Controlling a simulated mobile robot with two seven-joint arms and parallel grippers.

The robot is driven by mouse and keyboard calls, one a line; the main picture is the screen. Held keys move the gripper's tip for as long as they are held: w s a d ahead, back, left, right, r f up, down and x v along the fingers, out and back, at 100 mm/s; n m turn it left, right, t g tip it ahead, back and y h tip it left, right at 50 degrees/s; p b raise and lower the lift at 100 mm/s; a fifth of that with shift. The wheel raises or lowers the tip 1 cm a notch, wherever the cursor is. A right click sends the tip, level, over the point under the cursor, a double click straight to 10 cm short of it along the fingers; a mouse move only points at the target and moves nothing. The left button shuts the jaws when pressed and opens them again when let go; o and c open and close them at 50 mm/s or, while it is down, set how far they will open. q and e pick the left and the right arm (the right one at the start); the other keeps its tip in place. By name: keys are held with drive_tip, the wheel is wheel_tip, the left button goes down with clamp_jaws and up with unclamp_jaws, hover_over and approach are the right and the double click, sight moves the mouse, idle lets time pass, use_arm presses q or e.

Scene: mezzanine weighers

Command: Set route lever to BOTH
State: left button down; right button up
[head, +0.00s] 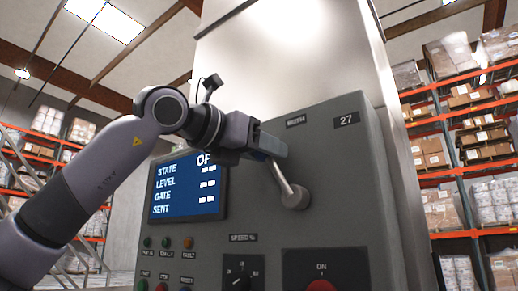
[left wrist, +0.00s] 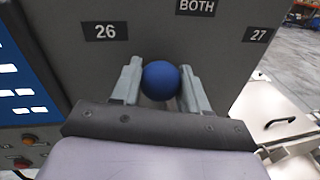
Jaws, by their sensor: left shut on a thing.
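The route lever (head: 288,183) is a grey metal rod on a round hub on the front of a grey cabinet. In the head view it leans up and left from the hub. My left gripper (head: 272,147) is at its upper end, hiding the knob there. In the left wrist view the blue ball knob (left wrist: 160,80) sits between the two fingers of my left gripper (left wrist: 161,88), which is shut on it. The label BOTH (left wrist: 196,6) is above and right of the knob, 26 (left wrist: 105,31) to its upper left and 27 (left wrist: 257,35) to its right. My right gripper is not in view.
A blue display screen (head: 188,184) reads STATE, LEVEL, GATE and SENT; my arm passes in front of it. Below are small buttons (head: 165,243), a black speed dial (head: 240,272) and a red button (head: 321,286). Storage racks (head: 447,145) stand behind.

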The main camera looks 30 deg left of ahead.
use_arm(q)
drive_tip(key=d+m+p, duration=0.1)
drive_tip(key=d+r+m+p, duration=0.1)
drive_tip(key=d+m, duration=0.1)
drive_tip(key=shift+s+r+g, duration=0.1)
drive_tip(key=shift+s+g, duration=0.1)
drive_tip(key=shift+g, duration=0.1)
drive_tip(key=shift+s+d+m+y+p, duration=0.1)
drive_tip(key=shift+d+m+y+p, duration=0.2)
drive_tip(key=shift+d+m+p, duration=0.45)
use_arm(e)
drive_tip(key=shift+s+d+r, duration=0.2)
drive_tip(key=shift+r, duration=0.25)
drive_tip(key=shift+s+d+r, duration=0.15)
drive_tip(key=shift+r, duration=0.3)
use_arm(q)
drive_tip(key=shift+a, duration=0.15)
drive_tip(key=c, duration=0.6)
unclamp_jaws()
drive_tip(key=shift+s+b, duration=0.1)
drive_tip(key=shift+b, duration=0.2)
drive_tip(key=shift+s+a, duration=0.15)
drive_tip(key=shift+s, duration=0.2)
drive_tip(key=shift+b+v, duration=0.7)
drive_tip(key=shift+v, duration=2.4)
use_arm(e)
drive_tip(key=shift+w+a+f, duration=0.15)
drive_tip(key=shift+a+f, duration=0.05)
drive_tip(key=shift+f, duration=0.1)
